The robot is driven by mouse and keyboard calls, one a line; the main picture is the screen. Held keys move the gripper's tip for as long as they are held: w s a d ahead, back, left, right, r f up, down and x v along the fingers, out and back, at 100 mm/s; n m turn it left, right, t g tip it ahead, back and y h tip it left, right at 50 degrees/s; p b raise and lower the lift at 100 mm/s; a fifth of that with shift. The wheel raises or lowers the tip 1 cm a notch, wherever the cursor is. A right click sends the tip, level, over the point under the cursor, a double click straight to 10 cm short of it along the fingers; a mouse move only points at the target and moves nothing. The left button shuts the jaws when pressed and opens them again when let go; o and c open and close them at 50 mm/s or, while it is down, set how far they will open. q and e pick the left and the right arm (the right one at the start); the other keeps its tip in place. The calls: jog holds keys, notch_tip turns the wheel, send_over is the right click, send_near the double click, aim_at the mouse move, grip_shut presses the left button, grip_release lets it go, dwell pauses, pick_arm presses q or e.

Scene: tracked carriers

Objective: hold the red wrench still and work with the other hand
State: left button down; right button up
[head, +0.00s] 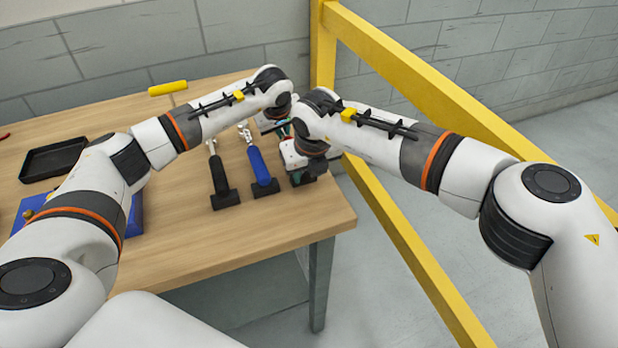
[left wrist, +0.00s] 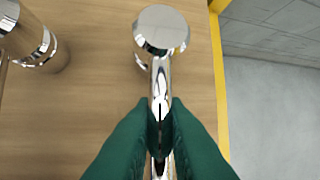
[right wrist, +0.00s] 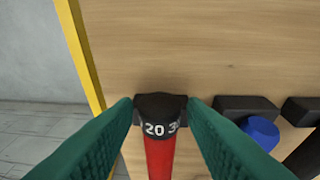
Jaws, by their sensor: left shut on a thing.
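The red wrench shows its red handle (right wrist: 160,158) and black numbered end in the right wrist view. Its chrome shaft and round head (left wrist: 160,30) show in the left wrist view. In the head view my grippers and arms hide most of it. My left gripper (left wrist: 160,105) is shut on the chrome shaft just below the head; it also shows in the head view (head: 282,129). My right gripper (right wrist: 160,103) is open, with its green fingers on either side of the handle's black end, and no clear contact. In the head view it (head: 303,176) is near the table's right edge.
A blue-handled wrench (head: 262,170) and a black-handled wrench (head: 218,178) lie just left. A black tray (head: 52,160), a yellow cylinder (head: 168,88) and a blue item (head: 136,215) are farther left. A yellow rail (head: 410,255) stands close on the right. The front of the table (head: 240,235) is clear.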

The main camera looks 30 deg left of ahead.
jog(key=shift+v, duration=2.35)
jog(key=shift+w, duration=0.1)
pick_arm(q)
jog(key=shift+w+d, duration=0.1)
pick_arm(e)
jog(key=shift+w+a+f+m+g+y, duration=0.15)
jog(key=shift+w+f+g+y, duration=0.15)
jog(key=shift+f+g+y, duration=0.45)
jog(key=shift+w+f+m+g+y, duration=0.1)
jog(key=shift+w+f+g+y, duration=0.3)
jog(key=shift+f, duration=0.5)
jog(key=shift+w+a+f+m+g+y, duration=0.15)
jog(key=shift+f+g+y, duration=0.3)
jog(key=shift+f+g, duration=0.3)
jog(key=shift+d+f, duration=0.1)
